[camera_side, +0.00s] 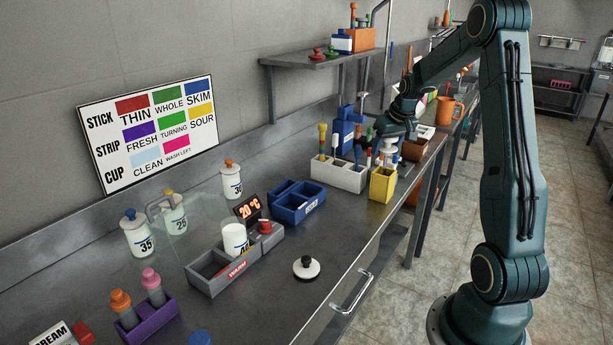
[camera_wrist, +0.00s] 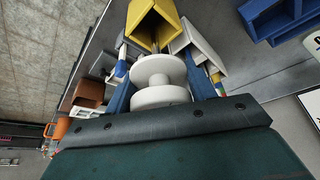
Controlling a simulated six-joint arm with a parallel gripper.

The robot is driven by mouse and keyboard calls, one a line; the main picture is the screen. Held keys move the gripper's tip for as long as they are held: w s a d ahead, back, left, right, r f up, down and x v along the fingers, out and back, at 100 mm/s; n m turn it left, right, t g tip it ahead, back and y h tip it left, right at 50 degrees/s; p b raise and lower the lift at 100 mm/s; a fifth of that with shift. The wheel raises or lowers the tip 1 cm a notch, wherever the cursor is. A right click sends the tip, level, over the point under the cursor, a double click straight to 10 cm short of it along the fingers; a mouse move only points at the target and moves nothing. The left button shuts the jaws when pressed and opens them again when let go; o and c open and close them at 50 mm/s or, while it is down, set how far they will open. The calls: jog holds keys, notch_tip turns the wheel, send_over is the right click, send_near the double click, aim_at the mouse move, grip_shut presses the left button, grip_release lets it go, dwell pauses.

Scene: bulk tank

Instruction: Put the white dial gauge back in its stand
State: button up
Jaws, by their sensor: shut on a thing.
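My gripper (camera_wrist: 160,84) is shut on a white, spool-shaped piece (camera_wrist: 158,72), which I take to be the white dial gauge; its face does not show. In the side view my gripper (camera_side: 388,138) holds this white piece above the back part of the counter, near an open yellow box (camera_side: 383,185). The yellow box also shows just past the piece in the wrist view (camera_wrist: 153,28). I cannot tell whether the yellow box is the gauge's stand.
A white-grey rack (camera_side: 338,175) with several coloured sticks stands left of the yellow box. A blue divided bin (camera_side: 297,204), a grey tray (camera_side: 213,275) and a white disc with a dark knob (camera_side: 306,267) are nearer. An orange mug (camera_side: 449,110) stands behind. The right front counter is mostly clear.

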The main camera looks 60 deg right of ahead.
aim_at(386, 156)
jog(key=shift+f, duration=2.2)
jog(key=shift+f, duration=0.75)
jog(key=o, duration=1.1)
jog(key=shift+a, duration=0.1)
jog(key=shift+a+f, duration=0.1)
jog(key=shift+w+r, duration=0.1)
jog(key=shift+r, duration=0.35)
jog(key=v, duration=1.2)
jog(key=shift+r, duration=0.35)
